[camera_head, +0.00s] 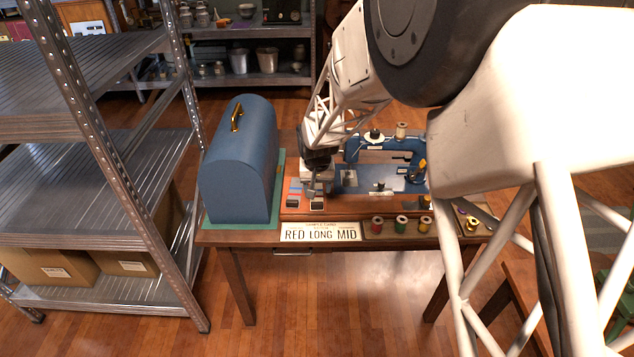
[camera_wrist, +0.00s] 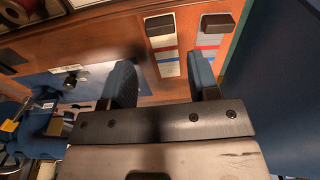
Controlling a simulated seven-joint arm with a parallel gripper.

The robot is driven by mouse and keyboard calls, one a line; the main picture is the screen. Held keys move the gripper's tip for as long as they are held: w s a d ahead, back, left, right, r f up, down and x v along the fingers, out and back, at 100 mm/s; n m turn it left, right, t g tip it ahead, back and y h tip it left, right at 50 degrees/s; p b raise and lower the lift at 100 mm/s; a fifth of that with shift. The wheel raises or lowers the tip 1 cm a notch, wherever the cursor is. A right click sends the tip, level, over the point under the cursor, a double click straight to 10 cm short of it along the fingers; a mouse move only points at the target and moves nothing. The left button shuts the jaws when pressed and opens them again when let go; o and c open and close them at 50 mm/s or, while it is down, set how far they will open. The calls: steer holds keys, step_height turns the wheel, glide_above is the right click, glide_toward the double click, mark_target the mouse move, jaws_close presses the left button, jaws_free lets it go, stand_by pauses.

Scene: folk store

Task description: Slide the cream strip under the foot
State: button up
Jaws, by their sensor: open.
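A blue sewing machine (camera_head: 405,150) stands on the wooden table, its bed to the right of my gripper. I cannot make out its foot clearly. Two pale striped strips lie side by side in the wrist view, each with a dark block at one end. The left strip (camera_wrist: 170,68) looks cream with red and blue bands; the right strip (camera_wrist: 210,46) looks greyer. My gripper (camera_head: 317,188) is low over the strips, partly hiding them in the head view. In the wrist view its fingers (camera_wrist: 163,75) are apart, with nothing held between them.
A blue domed case (camera_head: 238,165) on a green mat stands close left of my gripper. A sign reading RED LONG MID (camera_head: 320,232) is at the table's front. Thread spools (camera_head: 400,226) line the front right. A metal shelf (camera_head: 95,175) stands left.

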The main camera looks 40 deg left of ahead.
mark_target(317, 203)
steer(key=shift+w+a+f, duration=0.15)
steer(key=shift+f, duration=1.5)
steer(key=shift+w+a+f, duration=0.15)
steer(key=shift+f, duration=1.5)
steer(key=shift+f, duration=0.5)
steer(key=shift+c, duration=0.4)
steer(key=c, duration=0.5)
steer(key=shift+r, duration=0.2)
steer(key=shift+r, duration=1.55)
